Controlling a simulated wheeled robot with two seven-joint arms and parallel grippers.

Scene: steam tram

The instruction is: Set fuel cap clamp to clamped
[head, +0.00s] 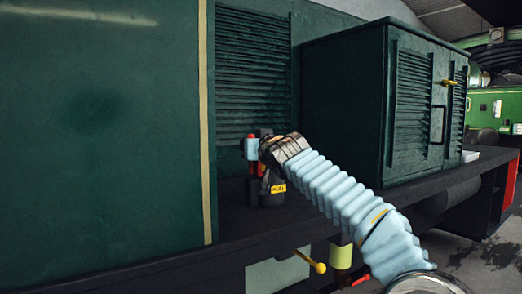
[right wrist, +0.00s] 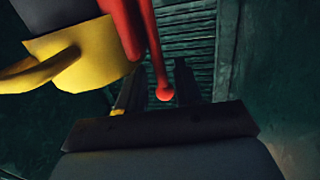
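A small dark fuel filler (head: 265,192) with a yellow label (head: 278,189) stands on the black running board, against the green louvred wall. Red parts of it show at its upper side. My right gripper (head: 262,155) is at its top, and my wrist hides part of it. In the right wrist view a red lever (right wrist: 150,45), apparently the clamp, hangs down with a ball end. The ball sits between the two dark fingers of my right gripper (right wrist: 156,92), which are apart; contact is not clear. A yellow part (right wrist: 75,55) is at upper left. My left gripper is not in view.
A dark green louvred cabinet (head: 345,110) stands just right of my right arm. A large green panel (head: 100,130) with a yellow edge strip is at left. A yellow-knobbed lever (head: 319,267) sticks out below the running board (head: 235,245).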

